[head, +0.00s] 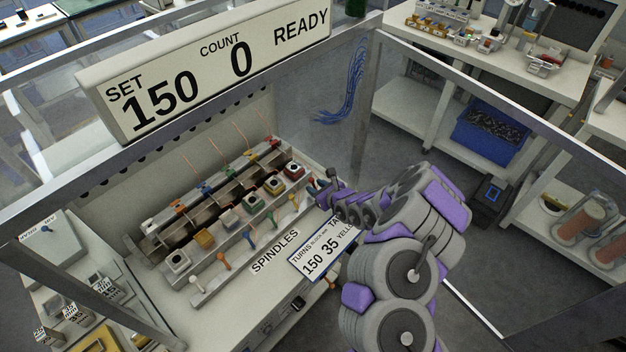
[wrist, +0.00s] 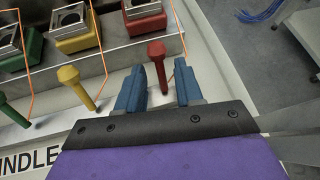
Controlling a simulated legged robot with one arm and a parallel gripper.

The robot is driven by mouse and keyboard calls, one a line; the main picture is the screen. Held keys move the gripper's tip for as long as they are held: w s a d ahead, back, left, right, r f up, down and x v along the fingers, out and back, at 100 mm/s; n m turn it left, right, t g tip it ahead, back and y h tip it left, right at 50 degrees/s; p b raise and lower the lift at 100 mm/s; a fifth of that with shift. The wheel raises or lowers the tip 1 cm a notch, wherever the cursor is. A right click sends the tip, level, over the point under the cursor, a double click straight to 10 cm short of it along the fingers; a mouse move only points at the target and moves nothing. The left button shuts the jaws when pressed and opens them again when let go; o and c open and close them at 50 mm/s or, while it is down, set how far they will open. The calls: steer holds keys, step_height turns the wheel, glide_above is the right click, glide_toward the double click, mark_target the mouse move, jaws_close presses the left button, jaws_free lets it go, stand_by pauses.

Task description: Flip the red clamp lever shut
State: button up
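The red clamp lever (wrist: 157,52) has a round head and a thin shaft and stands up at a tilt in the wrist view. It is in front of a red spindle block (wrist: 144,22). My gripper (wrist: 160,70) is open, with its two blue fingers on either side of the lever's shaft. Gaps show between the shaft and both fingers, and the lever's head reaches past the fingertips. In the head view my gripper (head: 318,185) is at the right end of the spindle row; the red lever is too small and crowded there to make out.
A yellow lever (wrist: 75,82) and a green lever (wrist: 12,110) stand left of the red one. Orange wires (wrist: 104,55) rise nearby. In the head view, the spindle bench sits inside a metal frame (head: 232,76) under a sign (head: 210,62) reading READY.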

steer(key=p+v, duration=1.3)
steer(key=p, duration=0.2)
steer(key=shift+p, duration=0.4)
